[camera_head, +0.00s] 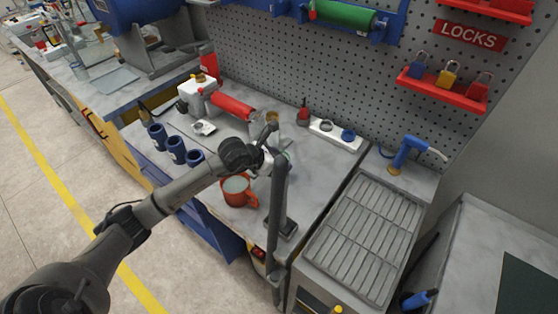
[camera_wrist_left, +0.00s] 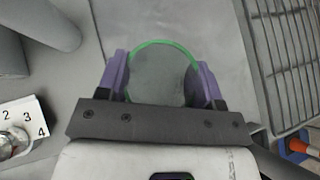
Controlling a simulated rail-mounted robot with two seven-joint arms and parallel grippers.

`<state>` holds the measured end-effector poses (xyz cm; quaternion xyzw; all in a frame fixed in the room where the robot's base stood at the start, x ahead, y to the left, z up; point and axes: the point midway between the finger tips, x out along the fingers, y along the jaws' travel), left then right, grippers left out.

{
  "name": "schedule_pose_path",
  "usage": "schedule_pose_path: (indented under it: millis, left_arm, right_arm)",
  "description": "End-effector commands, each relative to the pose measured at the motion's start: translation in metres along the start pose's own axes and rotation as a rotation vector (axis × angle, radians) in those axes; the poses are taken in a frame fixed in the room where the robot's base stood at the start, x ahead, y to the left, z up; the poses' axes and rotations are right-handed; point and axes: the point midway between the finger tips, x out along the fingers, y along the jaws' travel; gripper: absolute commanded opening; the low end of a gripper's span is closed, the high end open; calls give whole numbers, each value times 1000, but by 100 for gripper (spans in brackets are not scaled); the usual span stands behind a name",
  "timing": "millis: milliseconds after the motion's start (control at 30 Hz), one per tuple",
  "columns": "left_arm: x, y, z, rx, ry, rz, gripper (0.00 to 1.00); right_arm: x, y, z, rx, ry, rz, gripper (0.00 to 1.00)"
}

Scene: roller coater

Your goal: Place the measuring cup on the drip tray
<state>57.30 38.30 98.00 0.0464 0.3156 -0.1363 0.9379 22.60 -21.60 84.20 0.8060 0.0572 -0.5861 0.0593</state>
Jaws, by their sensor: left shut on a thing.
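The measuring cup (camera_wrist_left: 163,72) looks like a clear round vessel with a green rim. In the left wrist view it sits between the purple fingers of my left gripper (camera_wrist_left: 160,80), which is shut on it. In the head view my left gripper (camera_head: 272,157) is over the right part of the workbench, and the cup is mostly hidden there by the gripper and a grey post. The drip tray (camera_head: 365,236) is a slatted metal grate to the right of the gripper. Its grate (camera_wrist_left: 283,62) also shows at the right of the left wrist view. My right gripper is not in view.
An orange mug (camera_head: 238,191) stands on the bench below the gripper. A grey upright post (camera_head: 278,205) stands between the gripper and the tray. A blue-handled nozzle (camera_head: 407,151) is behind the tray. Dark blue cups (camera_head: 176,150) stand at the left. The tray's slats look clear.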

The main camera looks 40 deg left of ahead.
Motion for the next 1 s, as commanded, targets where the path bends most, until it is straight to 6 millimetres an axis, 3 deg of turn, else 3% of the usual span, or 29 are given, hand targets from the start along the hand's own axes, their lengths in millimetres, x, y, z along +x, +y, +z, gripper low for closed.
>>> schedule_pose_path:
  millis: [167, 200, 433, 767, 1000]
  left_arm:
    - [2, 0, -3, 0, 0, 0, 34]
    - [2, 0, -3, 0, 0, 0, 62]
    - [2, 0, -2, -1, 0, 0, 84]
    - [-1, 0, 2, 0, 0, 0, 86]
    - [-36, 0, 0, 3, 1, 2, 86]
  right_arm:
    - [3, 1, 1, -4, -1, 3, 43]
    - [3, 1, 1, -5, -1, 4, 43]
    - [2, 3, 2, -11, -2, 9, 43]
    - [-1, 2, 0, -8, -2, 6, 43]
    - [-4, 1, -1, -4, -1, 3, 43]
